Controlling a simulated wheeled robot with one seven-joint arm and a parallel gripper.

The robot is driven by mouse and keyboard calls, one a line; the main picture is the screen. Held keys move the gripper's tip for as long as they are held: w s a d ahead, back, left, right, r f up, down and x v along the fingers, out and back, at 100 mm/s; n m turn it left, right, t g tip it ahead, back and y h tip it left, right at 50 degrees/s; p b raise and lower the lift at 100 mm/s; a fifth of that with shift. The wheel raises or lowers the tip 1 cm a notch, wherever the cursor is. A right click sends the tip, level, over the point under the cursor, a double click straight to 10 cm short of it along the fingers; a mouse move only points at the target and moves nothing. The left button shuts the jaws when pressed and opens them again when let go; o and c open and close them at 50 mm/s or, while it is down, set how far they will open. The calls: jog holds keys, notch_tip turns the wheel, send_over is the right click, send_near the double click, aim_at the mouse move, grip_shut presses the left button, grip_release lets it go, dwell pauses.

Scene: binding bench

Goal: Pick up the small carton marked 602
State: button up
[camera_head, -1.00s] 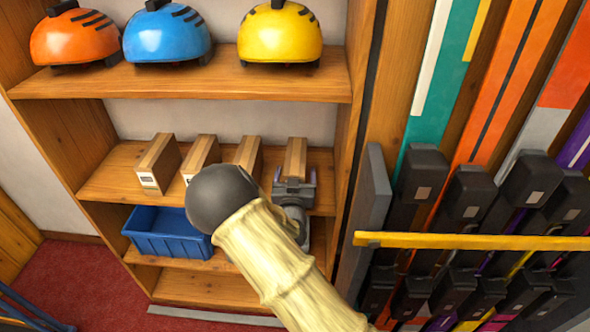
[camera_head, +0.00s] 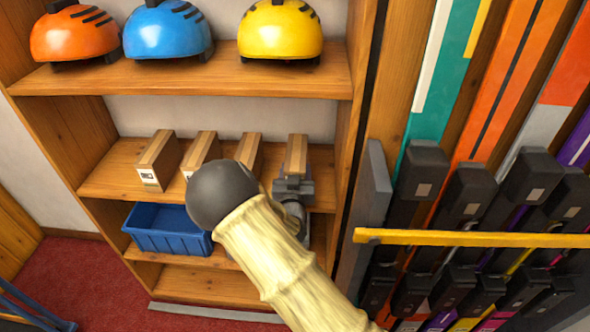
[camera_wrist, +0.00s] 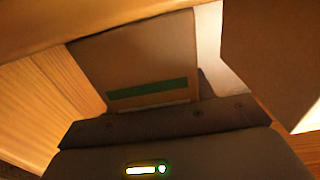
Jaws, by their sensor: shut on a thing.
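Several small tan cartons stand in a row on the middle shelf. The rightmost carton (camera_head: 296,152) is between the jaws of my gripper (camera_head: 293,184), which is shut on it. This held carton (camera_wrist: 140,55) fills the middle of the wrist view, with a green strip near its lower edge. I cannot read a number on it. The leftmost carton (camera_head: 157,160) has a white label too small to read. The second carton (camera_head: 201,152) and third carton (camera_head: 248,150) are partly hidden by my arm. A neighbouring carton (camera_wrist: 275,55) shows at the right of the wrist view.
A blue bin (camera_head: 165,232) sits on the shelf below. Orange (camera_head: 75,37), blue (camera_head: 166,35) and yellow (camera_head: 280,33) helmets stand on the shelf above. A rack of skis with a yellow bar (camera_head: 470,240) stands close on the right.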

notch_tip(320, 180, up, 10)
jog(key=shift+p, duration=0.45)
dwell(0.5)
